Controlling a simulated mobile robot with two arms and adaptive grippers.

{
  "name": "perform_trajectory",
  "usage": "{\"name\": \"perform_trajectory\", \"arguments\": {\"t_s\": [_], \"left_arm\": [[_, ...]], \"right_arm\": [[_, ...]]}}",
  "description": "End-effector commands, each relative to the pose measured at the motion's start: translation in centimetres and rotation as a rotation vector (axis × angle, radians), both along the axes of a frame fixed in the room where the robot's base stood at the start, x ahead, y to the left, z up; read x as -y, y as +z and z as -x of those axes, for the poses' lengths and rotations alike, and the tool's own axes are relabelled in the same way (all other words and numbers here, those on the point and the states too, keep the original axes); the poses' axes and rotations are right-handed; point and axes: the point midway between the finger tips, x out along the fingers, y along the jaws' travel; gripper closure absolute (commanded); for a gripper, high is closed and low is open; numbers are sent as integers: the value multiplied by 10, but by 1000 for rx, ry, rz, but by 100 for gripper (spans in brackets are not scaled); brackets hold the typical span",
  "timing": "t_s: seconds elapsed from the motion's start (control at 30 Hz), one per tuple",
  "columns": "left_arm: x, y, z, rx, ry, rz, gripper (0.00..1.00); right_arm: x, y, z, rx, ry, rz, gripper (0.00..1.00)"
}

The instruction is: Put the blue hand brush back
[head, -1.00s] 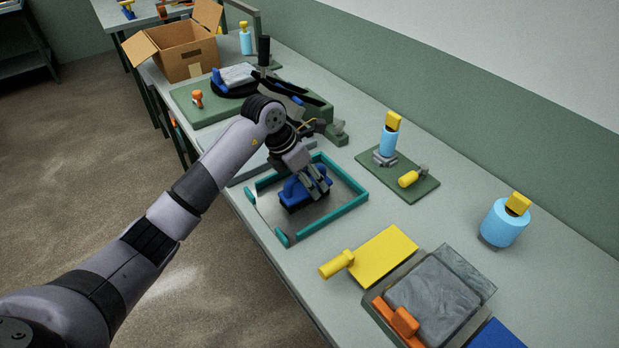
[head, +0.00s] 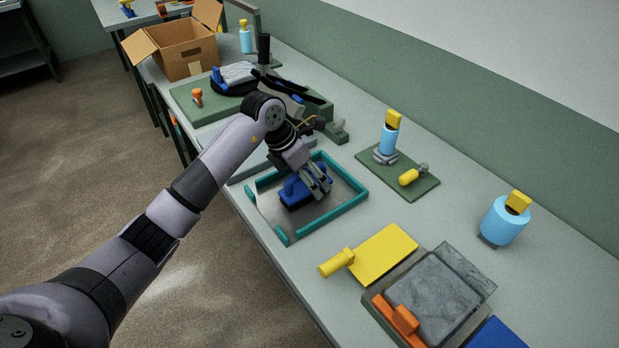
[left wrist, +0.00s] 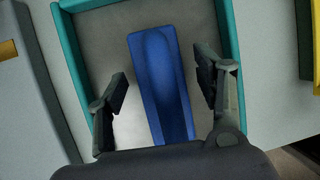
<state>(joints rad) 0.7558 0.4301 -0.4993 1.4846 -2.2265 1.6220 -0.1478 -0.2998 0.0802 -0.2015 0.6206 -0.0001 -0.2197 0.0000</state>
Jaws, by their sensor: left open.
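The blue hand brush (head: 295,192) lies inside the teal-edged tray (head: 346,207). In the left wrist view the brush (left wrist: 162,85) runs lengthwise between my open fingers, with a gap on each side. The tray's teal rim (left wrist: 72,62) shows around it. My left gripper (head: 322,192) is open and close over the brush, partly covering it in the head view; it also shows in the left wrist view (left wrist: 165,92). My right gripper is not in view.
A yellow scraper (head: 383,256) and a grey slab (head: 440,290) with an orange handle lie in front of the tray. A green mat (head: 420,187) with a blue bottle (head: 389,139) is to the right. An open cardboard box (head: 183,50) stands at the back.

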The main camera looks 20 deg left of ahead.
Motion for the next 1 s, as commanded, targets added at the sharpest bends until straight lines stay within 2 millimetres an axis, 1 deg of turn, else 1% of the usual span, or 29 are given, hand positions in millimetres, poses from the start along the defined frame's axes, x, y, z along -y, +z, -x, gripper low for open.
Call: {"name": "perform_trajectory", "arguments": {"t_s": [0.17, 0.4, 0.53, 0.7, 1.0], "left_arm": [[-12, 29, 5, 9, 1, -4, 38], [-29, 76, 17, 8, 1, -3, 38], [-36, 95, 22, 5, 1, -2, 38], [-40, 107, 25, 3, 0, 0, 38], [-40, 109, 26, 2, 1, -1, 38]], "right_arm": [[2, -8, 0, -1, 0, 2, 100], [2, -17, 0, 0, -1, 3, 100], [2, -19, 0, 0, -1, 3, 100], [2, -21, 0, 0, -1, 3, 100], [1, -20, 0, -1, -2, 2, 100]]}}
